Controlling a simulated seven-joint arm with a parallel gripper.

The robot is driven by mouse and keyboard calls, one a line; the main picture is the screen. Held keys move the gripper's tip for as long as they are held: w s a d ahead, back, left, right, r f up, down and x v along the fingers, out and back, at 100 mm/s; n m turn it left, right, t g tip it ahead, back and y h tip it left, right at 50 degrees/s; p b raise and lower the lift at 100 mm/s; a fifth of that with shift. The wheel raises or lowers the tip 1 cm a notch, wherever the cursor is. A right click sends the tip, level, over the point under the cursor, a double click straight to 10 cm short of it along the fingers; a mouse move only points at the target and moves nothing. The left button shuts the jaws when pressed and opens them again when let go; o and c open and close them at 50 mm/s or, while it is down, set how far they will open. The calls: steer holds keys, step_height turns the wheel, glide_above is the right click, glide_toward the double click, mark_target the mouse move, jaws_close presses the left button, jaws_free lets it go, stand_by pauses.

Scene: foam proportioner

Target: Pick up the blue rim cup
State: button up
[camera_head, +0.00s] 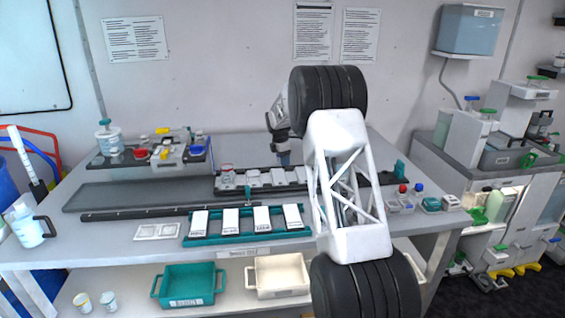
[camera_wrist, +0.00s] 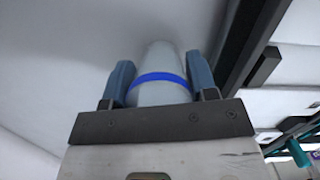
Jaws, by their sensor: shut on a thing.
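In the wrist view, a pale cup with a blue band (camera_wrist: 160,78) stands between the two blue-grey fingers of my gripper (camera_wrist: 161,66). The fingers are shut on its sides.
The workbench (camera_head: 130,268) holds a teal rack (camera_head: 250,237) with white cards, dark rails and a tray of bottles (camera_head: 150,152). Two small cups (camera_head: 95,303) and a teal bin (camera_head: 187,287) stand on the lower shelf. A wall is behind.

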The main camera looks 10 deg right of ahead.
step_height(320, 180, up, 10)
stand_by(1.0)
stand_by(0.5)
steer(key=s+a, duration=1.3)
steer(key=s, duration=0.1)
steer(key=shift+s+a, duration=0.25)
steer(key=shift+f, duration=0.1)
steer(key=shift+f, duration=0.2)
steer(key=shift+f, duration=2)
